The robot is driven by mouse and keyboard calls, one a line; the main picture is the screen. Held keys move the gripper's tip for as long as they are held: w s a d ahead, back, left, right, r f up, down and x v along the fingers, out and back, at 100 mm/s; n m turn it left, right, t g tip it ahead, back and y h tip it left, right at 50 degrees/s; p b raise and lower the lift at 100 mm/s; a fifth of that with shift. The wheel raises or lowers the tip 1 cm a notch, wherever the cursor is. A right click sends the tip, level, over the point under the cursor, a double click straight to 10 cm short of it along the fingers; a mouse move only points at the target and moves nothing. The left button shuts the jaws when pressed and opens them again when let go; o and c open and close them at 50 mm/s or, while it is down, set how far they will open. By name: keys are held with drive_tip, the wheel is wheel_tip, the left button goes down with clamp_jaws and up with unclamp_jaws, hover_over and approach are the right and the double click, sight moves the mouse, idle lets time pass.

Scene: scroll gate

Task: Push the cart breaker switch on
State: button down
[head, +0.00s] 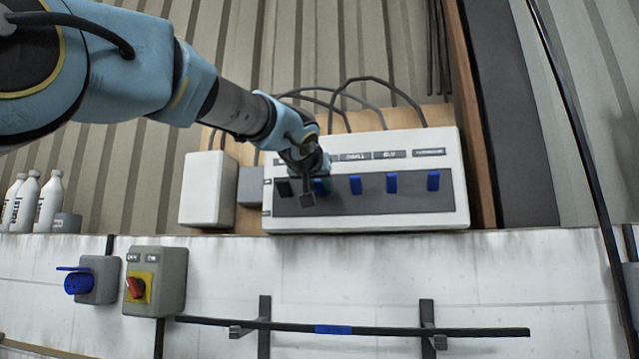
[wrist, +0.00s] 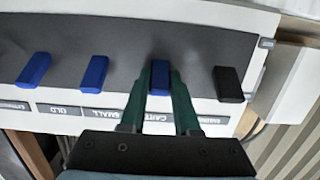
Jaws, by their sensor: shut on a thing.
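The breaker panel (head: 455,201) is a white box with a dark grey face, mounted on the wall. Its row holds several blue switches and one black switch (wrist: 228,84). In the wrist view my gripper (wrist: 161,85) has its two green fingers on either side of a blue switch (wrist: 160,76), closed on it. The label below this switch is partly covered by the gripper and seems to begin with "CART". In the head view my gripper hides most of this switch. I cannot tell whether the switch is on or off.
Another blue switch (wrist: 95,73) stands beside the gripped one, with the black switch on the other side. A white box (head: 207,190) is left of the panel. Below are a red rotary switch (head: 136,287) and a rail (head: 400,328). White bottles (head: 48,203) stand at left.

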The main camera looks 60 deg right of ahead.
drive_tip(key=shift+w+d+r+y+p, duration=0.1)
drive_tip(key=shift+w+r+y+p, duration=0.05)
drive_tip(key=shift+r+y+p, duration=0.4)
drive_tip(key=shift+f+g+y, duration=0.2)
drive_tip(key=shift+g+y, duration=0.05)
drive_tip(key=shift+g, duration=0.15)
drive_tip(key=c, duration=0.6)
unclamp_jaws()
drive_tip(key=shift+c, duration=0.2)
drive_tip(key=shift+f, duration=0.1)
drive_tip(key=b+v, duration=0.5)
drive_tip(key=v, duration=0.6)
